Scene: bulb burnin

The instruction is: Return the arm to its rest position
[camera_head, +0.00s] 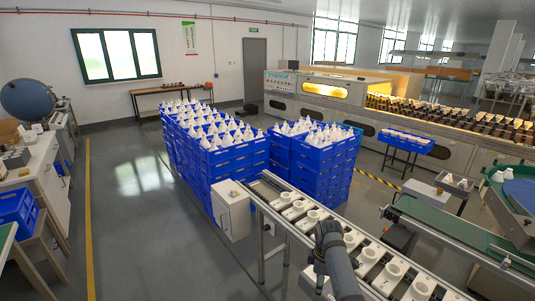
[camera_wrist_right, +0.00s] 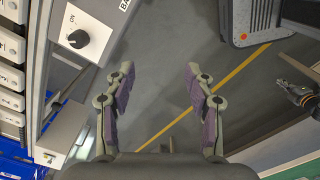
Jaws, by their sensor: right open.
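My right arm (camera_head: 338,262) rises from the bottom edge in the head view and crosses in front of the conveyor. Its fingers are hard to make out there. In the right wrist view my right gripper (camera_wrist_right: 158,76) is open, its two purple-padded fingers wide apart. Nothing is between them; bare grey floor with a yellow line shows beyond. My left gripper is not in the head view. A dark jointed part (camera_wrist_right: 298,95) at the right of the wrist view may be it, but its jaws are unclear.
A conveyor (camera_head: 276,204) with white round holders runs beside my arm, a white control box (camera_head: 231,211) at its end. Blue crates (camera_head: 240,160) of white bulbs stand beyond. A green belt (camera_head: 450,234) lies right. The left floor (camera_head: 130,230) is clear.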

